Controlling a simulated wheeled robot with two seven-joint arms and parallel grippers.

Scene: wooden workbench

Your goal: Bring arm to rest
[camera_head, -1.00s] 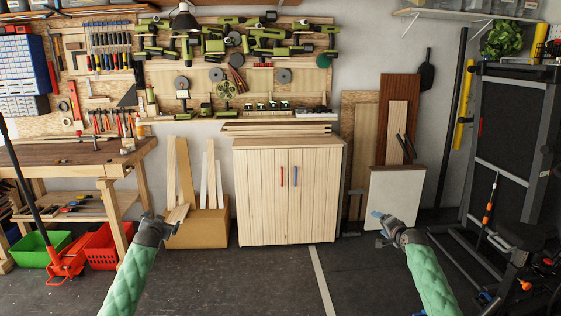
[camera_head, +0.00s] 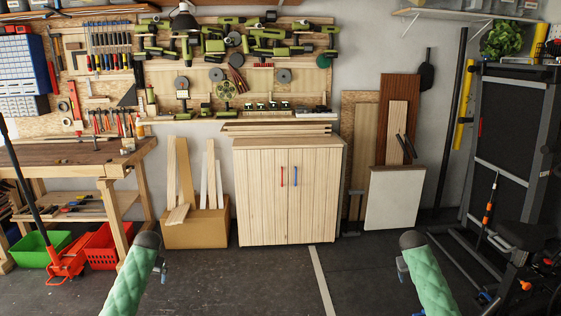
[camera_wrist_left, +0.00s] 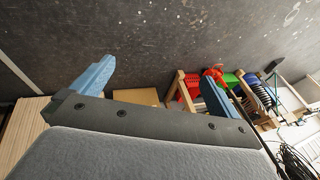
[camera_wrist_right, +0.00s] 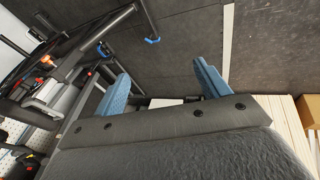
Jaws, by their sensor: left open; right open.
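My left arm, in a green quilted sleeve, comes in at the lower left of the head view. Its gripper is mostly hidden behind the wrist there, with only a small blue-grey part showing. In the left wrist view my left gripper (camera_wrist_left: 155,85) has its two blue fingers wide apart with nothing between them. My right arm comes in at the lower right of the head view, its gripper also mostly hidden. In the right wrist view my right gripper (camera_wrist_right: 160,80) has its blue fingers apart and empty. Both grippers are in free air, apart from the furniture.
A wooden cabinet (camera_head: 262,195) stands ahead, with a cardboard box (camera_head: 205,230) to its left. A workbench (camera_head: 75,152) and red crate (camera_head: 103,246) are at the left. A treadmill (camera_head: 510,130) stands folded at the right. The dark floor (camera_head: 245,285) between my arms is clear.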

